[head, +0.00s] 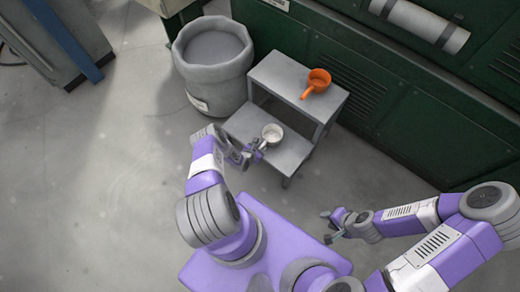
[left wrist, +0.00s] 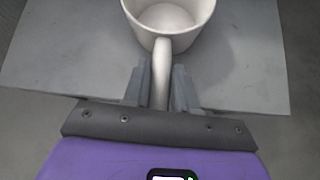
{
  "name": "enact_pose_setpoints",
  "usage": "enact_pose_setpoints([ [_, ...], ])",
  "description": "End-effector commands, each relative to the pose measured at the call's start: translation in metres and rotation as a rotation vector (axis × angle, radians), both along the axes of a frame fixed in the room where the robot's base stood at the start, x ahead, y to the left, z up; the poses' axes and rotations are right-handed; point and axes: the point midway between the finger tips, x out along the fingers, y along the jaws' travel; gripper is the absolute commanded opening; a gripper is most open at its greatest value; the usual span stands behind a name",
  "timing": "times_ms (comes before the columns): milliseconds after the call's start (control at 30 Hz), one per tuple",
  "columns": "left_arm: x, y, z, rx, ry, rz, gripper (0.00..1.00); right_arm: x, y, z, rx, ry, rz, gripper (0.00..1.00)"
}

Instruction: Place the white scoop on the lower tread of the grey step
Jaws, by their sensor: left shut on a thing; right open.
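The white scoop (head: 272,133) is over the lower tread (head: 290,152) of the grey step (head: 275,75). My left gripper (head: 256,148) is shut on the scoop's handle. In the left wrist view, the scoop's cup (left wrist: 168,18) is upright at the top and its handle (left wrist: 161,72) lies between the fingers of my left gripper (left wrist: 161,88). The lower tread (left wrist: 245,75) spreads beneath it there. I cannot tell whether the scoop touches the tread. My right gripper (head: 333,226) is open and empty, away from the step at the lower right.
An orange scoop (head: 317,82) sits on the upper tread. A large grey bin (head: 213,75) stands left of the step. A dark green cabinet (head: 400,100) runs behind and right of it. The floor on the left is clear.

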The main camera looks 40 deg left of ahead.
Motion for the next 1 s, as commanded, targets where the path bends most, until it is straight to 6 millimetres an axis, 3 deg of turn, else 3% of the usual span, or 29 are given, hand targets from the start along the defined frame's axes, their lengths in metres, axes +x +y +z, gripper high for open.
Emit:
enact_pose_setpoints([
  [333,0.000,0.000,-0.003,0.000,-0.001,0.001,0.00,0.000,0.000,0.000,0.000,0.000,0.000,0.40],
  [367,0.000,0.000,-0.003,-0.001,0.000,0.001,0.28,0.000,0.000,0.000,0.000,0.000,0.000,0.40],
  [533,0.000,0.000,-0.003,-0.001,0.000,0.001,0.52,0.000,0.000,0.000,0.000,0.000,0.000,0.40],
  [867,0.001,0.001,-0.001,0.000,-0.001,0.000,0.52,0.000,0.000,0.000,0.000,0.000,0.000,0.40],
  [1000,-0.012,0.001,0.012,-0.002,0.002,0.004,0.52,0.000,0.000,0.010,0.000,0.000,0.000,0.40],
])
